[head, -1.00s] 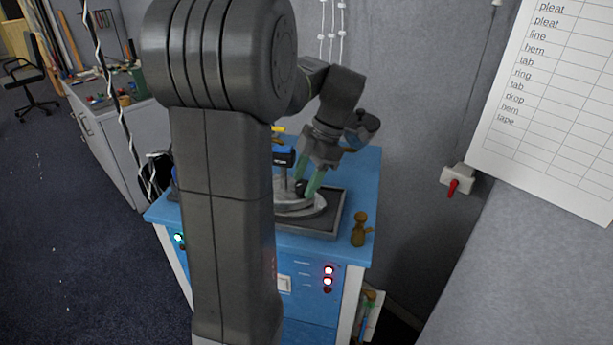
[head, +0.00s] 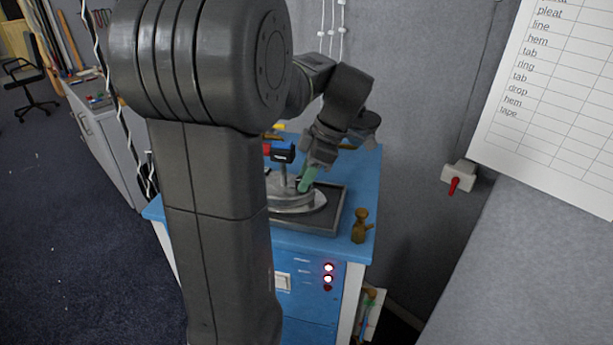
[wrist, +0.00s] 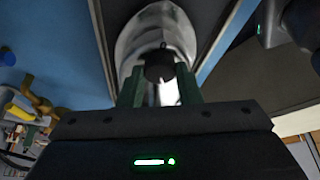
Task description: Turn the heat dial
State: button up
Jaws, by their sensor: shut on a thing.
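A silver iron (head: 312,202) rests on a dark tray (head: 333,217) on the blue cabinet top. In the wrist view the iron (wrist: 135,45) is below the fingers, with the black heat dial (wrist: 159,66) on it. My gripper (head: 305,184) reaches down over the iron from the upper right. Its green fingers (wrist: 160,88) stand either side of the black dial and are shut on it. In the head view the dial is hidden behind the fingers. No dial marking is readable.
A brown bottle-shaped object (head: 360,226) stands at the cabinet's right front corner. A red-handled wall switch (head: 454,184) is at the right.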

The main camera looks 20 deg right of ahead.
dwell(0.3)
jog(key=o, duration=1)
jog(key=v, duration=1.4)
jog(key=shift+f, duration=0.15)
jog(key=x, duration=1.3)
jog(key=shift+w+a+f, duration=0.15)
jog(key=shift+f, duration=0.15)
